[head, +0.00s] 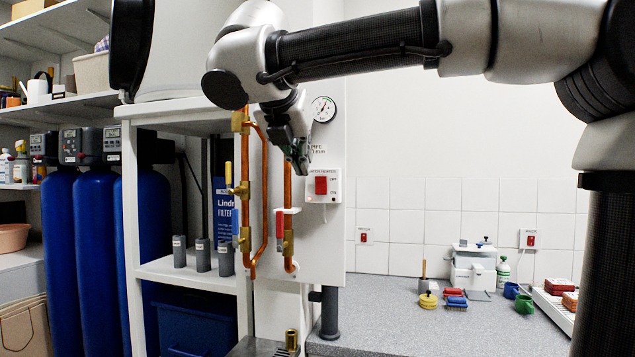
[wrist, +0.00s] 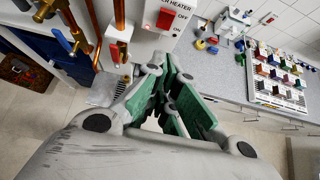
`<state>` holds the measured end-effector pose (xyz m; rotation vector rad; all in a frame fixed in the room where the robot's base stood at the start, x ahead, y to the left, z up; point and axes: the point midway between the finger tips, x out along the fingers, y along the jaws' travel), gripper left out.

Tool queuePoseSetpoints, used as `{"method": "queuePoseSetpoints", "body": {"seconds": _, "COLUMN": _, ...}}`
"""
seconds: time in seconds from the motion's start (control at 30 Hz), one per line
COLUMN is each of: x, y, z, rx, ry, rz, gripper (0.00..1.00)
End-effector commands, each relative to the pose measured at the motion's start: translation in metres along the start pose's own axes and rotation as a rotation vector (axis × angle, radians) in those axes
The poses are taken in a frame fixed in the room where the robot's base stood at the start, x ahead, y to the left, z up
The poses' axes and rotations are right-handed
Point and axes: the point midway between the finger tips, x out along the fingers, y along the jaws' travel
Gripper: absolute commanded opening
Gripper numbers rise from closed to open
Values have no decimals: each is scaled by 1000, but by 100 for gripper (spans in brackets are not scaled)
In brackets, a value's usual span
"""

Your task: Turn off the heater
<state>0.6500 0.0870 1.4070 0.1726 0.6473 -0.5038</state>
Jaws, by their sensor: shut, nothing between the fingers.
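The heater switch (head: 321,186) is a red rocker on a white plate, with OFF printed above and ON below. A small orange light seems to glow at the plate's lower left. I cannot tell which way the rocker is tipped. The switch also shows at the top of the wrist view (wrist: 166,18). My gripper (head: 302,168) points down, just left of and slightly above the switch in the head view. It is shut and empty, with dark green finger pads, and appears apart from the switch. In the wrist view my gripper (wrist: 168,75) lies below the plate.
Copper pipes (head: 265,200) with brass fittings and a red-handled valve (head: 280,225) stand left of the switch. A gauge (head: 323,109) is above it. Two other red switches (head: 364,236) (head: 530,239) are on the tiles.

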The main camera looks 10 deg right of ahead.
Motion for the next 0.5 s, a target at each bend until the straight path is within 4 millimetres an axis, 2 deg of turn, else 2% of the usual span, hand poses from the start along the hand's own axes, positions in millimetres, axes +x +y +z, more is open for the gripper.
{"method": "queuePoseSetpoints", "body": {"seconds": 0.4, "x": 88, "y": -2, "z": 0, "rx": 1, "ry": 2, "rz": -5, "gripper": 0}}
{"method": "queuePoseSetpoints", "body": {"seconds": 0.5, "x": 98, "y": -1, "z": 12, "rx": 4, "ry": 1, "rz": -3, "gripper": 0}}
